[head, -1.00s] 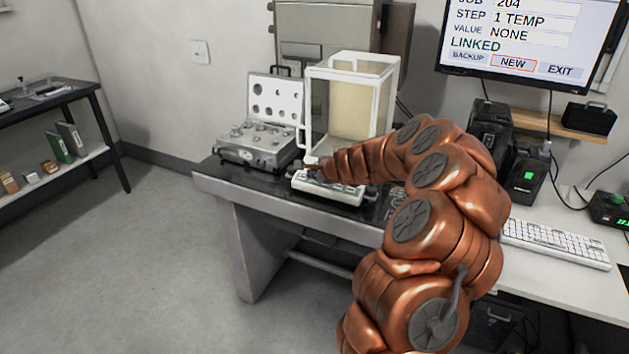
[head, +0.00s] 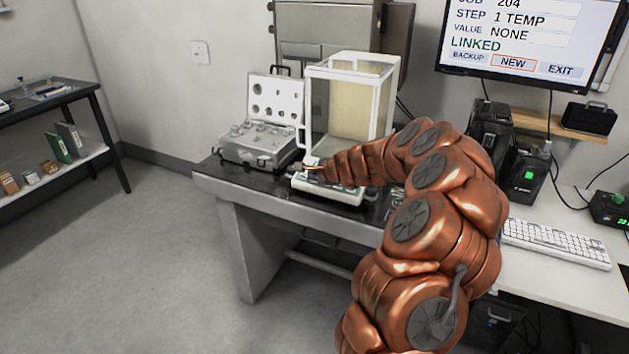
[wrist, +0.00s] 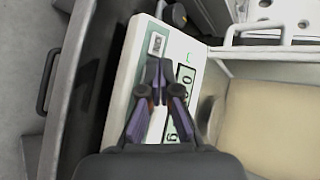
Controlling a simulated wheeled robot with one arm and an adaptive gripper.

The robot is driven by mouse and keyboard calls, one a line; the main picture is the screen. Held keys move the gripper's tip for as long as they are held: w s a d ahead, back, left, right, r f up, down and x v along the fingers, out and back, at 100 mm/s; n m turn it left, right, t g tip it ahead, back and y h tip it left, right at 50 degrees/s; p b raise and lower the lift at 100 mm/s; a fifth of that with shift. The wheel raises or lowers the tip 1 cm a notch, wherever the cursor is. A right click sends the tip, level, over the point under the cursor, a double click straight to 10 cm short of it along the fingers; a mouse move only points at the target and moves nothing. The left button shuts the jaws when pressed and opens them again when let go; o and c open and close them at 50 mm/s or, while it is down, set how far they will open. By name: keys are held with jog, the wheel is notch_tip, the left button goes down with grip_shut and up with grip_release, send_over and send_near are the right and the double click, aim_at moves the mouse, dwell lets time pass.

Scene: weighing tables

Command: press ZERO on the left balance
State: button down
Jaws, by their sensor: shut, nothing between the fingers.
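The balance (head: 345,195) stands on the dark-topped table, with a tall glass draft shield (head: 353,68) framed in white. Its low white front panel is partly hidden by my arm in the head view. In the wrist view the panel (wrist: 122,112) runs under my fingers, with a display (wrist: 184,76) showing digits and a "g", partly covered. A small pale rectangular key or window (wrist: 156,43) lies just past the fingertips; I cannot read its label. My gripper (wrist: 159,64) is shut and empty over the panel; contact cannot be told. It also shows in the head view (head: 308,168).
An open case of weights (head: 258,146) sits left of the balance. A keyboard (head: 555,243) and a monitor (head: 530,45) are on the right. A side table (head: 50,100) stands at the far left. The floor (head: 120,260) in front is clear.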

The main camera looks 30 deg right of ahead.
jog(key=shift+w+d+f, duration=0.1)
jog(key=shift+d+f, duration=0.05)
jog(key=shift+f, duration=0.2)
dwell(0.6)
jog(key=shift+r, duration=0.15)
jog(key=shift+a+r+p, duration=0.25)
jog(key=shift+r+p, duration=0.2)
jog(key=shift+r, duration=0.15)
jog(key=r+p, duration=0.1)
jog(key=a+r+p, duration=0.1)
jog(key=r, duration=0.1)
jog(key=s+r+p, duration=0.1)
jog(key=shift+s+a+r+p, duration=0.1)
jog(key=shift+a+r+p, duration=0.2)
jog(key=shift+r, duration=0.05)
dwell(0.4)
dwell(0.6)
